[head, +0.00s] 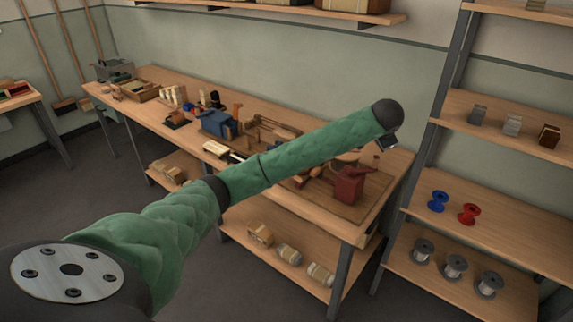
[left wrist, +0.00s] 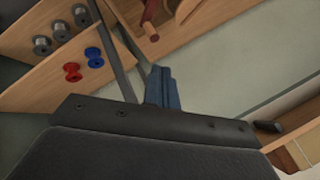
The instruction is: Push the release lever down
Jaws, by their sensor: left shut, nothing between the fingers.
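A red device (head: 349,184) stands at the right end of the long workbench, with a thin red arm rising at its right (head: 375,162). A red post with a rounded end (left wrist: 150,28) shows at the top of the left wrist view. I cannot tell for sure which part is the release lever. My left gripper (left wrist: 162,76) shows blue fingers, shut and empty, and appears apart from the red post. In the head view my green left arm reaches over the bench, and its fingers are hidden. My right gripper is in neither view.
A shelf rack at the right holds a blue spool (head: 438,201), a red spool (head: 469,214) and grey spools (head: 456,266).

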